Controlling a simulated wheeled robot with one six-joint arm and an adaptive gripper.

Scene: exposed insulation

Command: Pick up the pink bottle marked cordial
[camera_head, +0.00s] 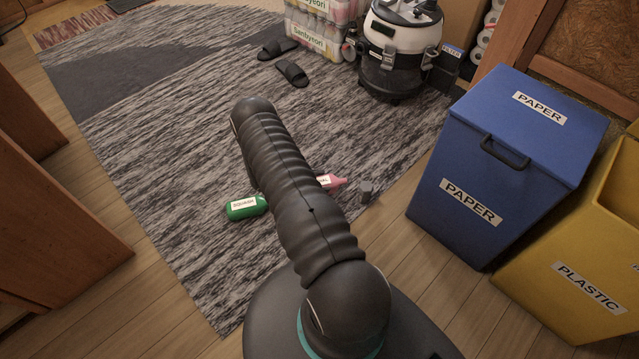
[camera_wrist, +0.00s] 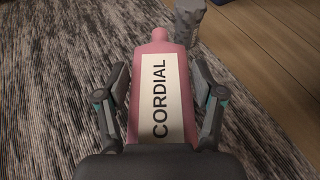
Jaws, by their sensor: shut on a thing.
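The pink bottle (camera_wrist: 154,48) with a white label reading CORDIAL fills the middle of the wrist view. My gripper (camera_wrist: 160,88) has one finger on each side of it and is shut on it. The bottle's lower end is hidden by the gripper body. In the head view the pink bottle (camera_head: 336,182) shows only partly, past the right side of my arm, over the grey rug. My gripper is hidden behind my arm in that view.
A green bottle (camera_head: 246,208) marked SQUASH lies on the rug (camera_head: 180,150) left of my arm. A small grey object (camera_head: 366,193) is just right of the pink bottle. A blue PAPER bin (camera_head: 455,215) and yellow PLASTIC bin (camera_head: 560,285) stand to the right. Black slippers (camera_head: 291,73) lie farther back.

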